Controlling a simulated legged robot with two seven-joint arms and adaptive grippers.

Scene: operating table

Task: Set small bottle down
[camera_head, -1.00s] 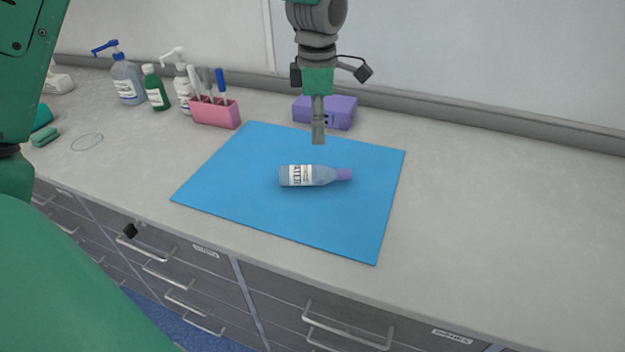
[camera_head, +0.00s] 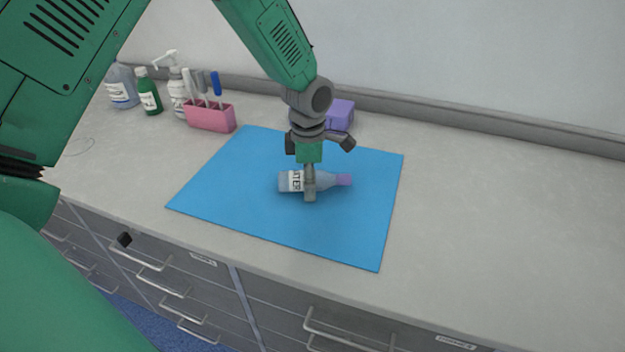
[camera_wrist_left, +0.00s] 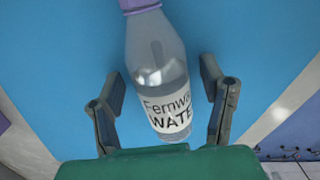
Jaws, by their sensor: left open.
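A small clear water bottle (camera_head: 290,181) with a white label and a purple cap lies on its side on the blue mat (camera_head: 230,215). My left gripper (camera_head: 310,196) is over the middle of the bottle, pointing down, and hides part of it in the head view. In the left wrist view the bottle (camera_wrist_left: 155,60) lies between the two spread fingers of my left gripper (camera_wrist_left: 163,95), with a gap visible on each side. My left gripper is open. My right gripper is not in view.
A purple box (camera_head: 341,115) stands behind the mat, partly hidden by my left arm. A pink holder (camera_head: 210,117) with pens, a green bottle (camera_head: 149,93) and pump bottles stand at the back left. The counter right of the mat is clear.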

